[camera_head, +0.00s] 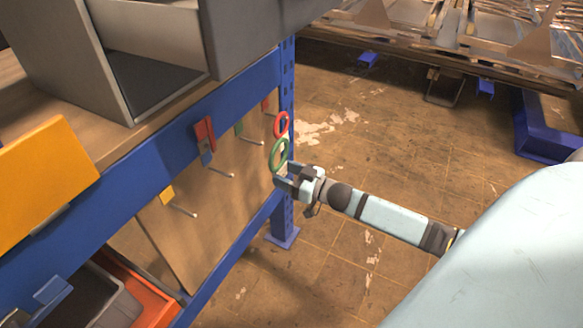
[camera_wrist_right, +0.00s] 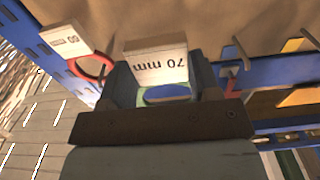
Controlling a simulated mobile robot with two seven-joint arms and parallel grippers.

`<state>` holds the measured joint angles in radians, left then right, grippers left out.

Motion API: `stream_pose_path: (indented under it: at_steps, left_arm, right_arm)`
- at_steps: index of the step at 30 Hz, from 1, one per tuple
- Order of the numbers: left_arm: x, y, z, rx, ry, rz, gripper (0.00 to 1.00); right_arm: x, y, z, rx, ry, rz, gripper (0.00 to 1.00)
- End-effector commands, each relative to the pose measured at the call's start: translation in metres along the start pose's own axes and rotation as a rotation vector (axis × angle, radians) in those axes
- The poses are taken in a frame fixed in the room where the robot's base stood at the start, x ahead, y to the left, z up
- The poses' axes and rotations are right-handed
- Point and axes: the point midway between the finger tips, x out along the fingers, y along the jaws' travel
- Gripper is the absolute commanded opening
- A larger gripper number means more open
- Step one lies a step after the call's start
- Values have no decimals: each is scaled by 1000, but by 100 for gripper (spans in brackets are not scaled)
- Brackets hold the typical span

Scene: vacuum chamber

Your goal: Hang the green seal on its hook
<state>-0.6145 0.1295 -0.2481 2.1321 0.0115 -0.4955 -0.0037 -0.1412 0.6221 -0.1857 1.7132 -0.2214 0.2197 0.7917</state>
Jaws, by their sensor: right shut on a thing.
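The green seal (camera_head: 279,155) is a ring held upright at the lower right end of the panel. My right gripper (camera_head: 281,181) is shut on its lower edge. In the right wrist view only a little green shows between the fingers, below a white "70 mm" label (camera_wrist_right: 160,64). The green-marked hook (camera_head: 253,140) sticks out from the panel just left of the seal, its tip close to the ring. I cannot tell whether the ring is around it. A red ring (camera_head: 281,124) hangs just behind, and shows in the right wrist view (camera_wrist_right: 90,68). My left gripper is out of view.
A blue-marked hook (camera_head: 219,170) and a yellow-marked hook (camera_head: 182,209) stick out nearer along the panel. A blue post (camera_head: 287,85) stands behind the rings. The floor to the right is open.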

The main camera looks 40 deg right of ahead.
Motion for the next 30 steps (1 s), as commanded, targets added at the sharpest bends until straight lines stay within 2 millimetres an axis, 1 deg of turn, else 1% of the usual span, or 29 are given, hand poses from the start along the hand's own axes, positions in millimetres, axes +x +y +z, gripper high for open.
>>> stream_pose_path:
  at_steps: [11, 20, 30]
  left_arm:
    - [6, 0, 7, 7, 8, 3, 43]
    - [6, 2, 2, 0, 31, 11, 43]
    - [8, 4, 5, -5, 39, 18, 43]
  right_arm:
    - [23, 0, 4, 0, 1, 0, 33]
    - [41, 0, 6, -1, 2, 0, 33]
    - [61, 0, 8, 0, 0, 0, 33]
